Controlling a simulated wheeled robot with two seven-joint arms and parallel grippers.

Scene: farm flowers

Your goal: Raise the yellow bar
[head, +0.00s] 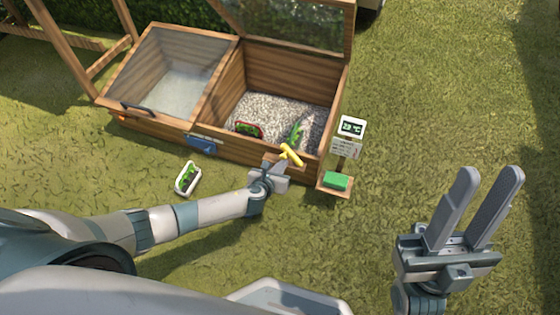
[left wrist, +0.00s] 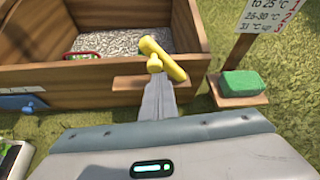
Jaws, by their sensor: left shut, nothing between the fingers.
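The yellow bar (head: 291,155) is a short, thick piece at the front wall of the wooden cold frame, below the open right compartment. It also shows in the left wrist view (left wrist: 165,60), tilted, with a round knob on its near side. My left gripper (head: 272,168) is shut and empty. Its fingers (left wrist: 159,95) point at the bar from the near side, and the tips overlap its lower end in the picture; I cannot tell whether they touch. My right gripper (head: 474,205) is open and empty over the grass at the right.
The cold frame's right lid (head: 290,20) stands raised; its left lid (head: 175,70) is down. Gravel and plants show inside the right compartment. A sign (head: 350,130) and a green block (head: 337,181) on a small shelf stand right of the bar. A white planter (head: 188,178) lies on the grass.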

